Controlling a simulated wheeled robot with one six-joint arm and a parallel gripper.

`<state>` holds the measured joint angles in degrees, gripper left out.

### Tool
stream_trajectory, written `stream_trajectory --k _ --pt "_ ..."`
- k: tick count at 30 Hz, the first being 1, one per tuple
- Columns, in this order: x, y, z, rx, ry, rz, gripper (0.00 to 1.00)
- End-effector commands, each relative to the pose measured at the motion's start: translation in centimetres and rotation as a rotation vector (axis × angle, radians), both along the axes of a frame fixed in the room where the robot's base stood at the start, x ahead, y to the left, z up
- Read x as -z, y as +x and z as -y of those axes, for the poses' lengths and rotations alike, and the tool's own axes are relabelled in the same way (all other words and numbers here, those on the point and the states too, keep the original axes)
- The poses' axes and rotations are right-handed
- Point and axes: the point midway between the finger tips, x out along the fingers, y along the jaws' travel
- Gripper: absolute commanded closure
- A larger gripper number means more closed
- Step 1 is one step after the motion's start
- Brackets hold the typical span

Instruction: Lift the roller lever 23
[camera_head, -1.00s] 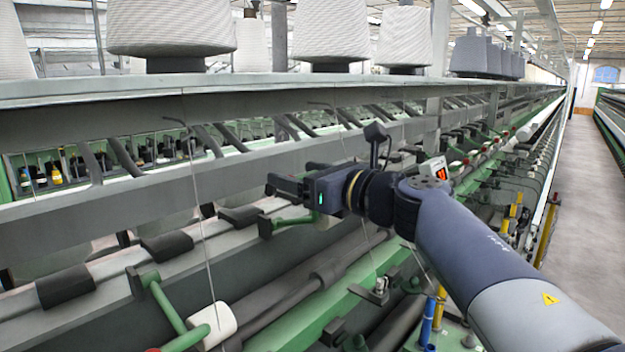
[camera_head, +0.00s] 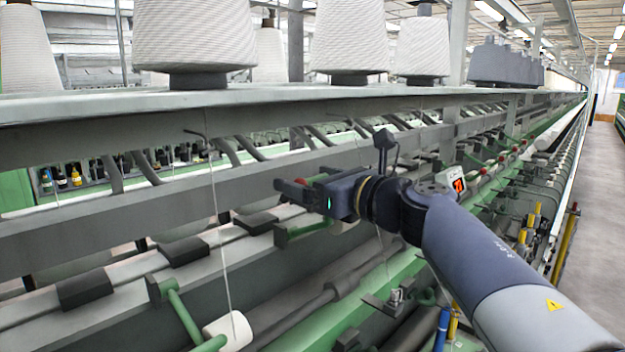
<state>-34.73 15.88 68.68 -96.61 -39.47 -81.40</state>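My gripper (camera_head: 290,187) is at the middle of the picture, pointing left, in the air above the roller rail. Its dark fingers look apart and hold nothing visible. A green lever (camera_head: 303,231) lies just below and behind it, partly hidden by my arm; I see no contact. Another green lever with a white roller end (camera_head: 228,330) is at the lower left, well apart from my gripper. No number 23 can be read on any lever, so I cannot tell which one it is.
A grey shelf (camera_head: 330,97) with large white yarn cones (camera_head: 195,40) runs above my arm. Thin thread lines hang in front of the frame. A grey beam (camera_head: 260,178) lies behind my gripper. The aisle floor (camera_head: 590,240) is clear at the right.

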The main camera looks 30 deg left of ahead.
Motion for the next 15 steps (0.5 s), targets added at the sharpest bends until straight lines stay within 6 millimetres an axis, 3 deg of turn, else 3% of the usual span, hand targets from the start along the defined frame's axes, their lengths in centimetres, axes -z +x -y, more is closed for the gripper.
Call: stream_trajectory --k 8,15 --pt "0.0 0.0 0.2 0.001 0.0 0.001 0.12" --pt "0.3 -0.9 3.4 0.005 0.0 0.003 0.12"
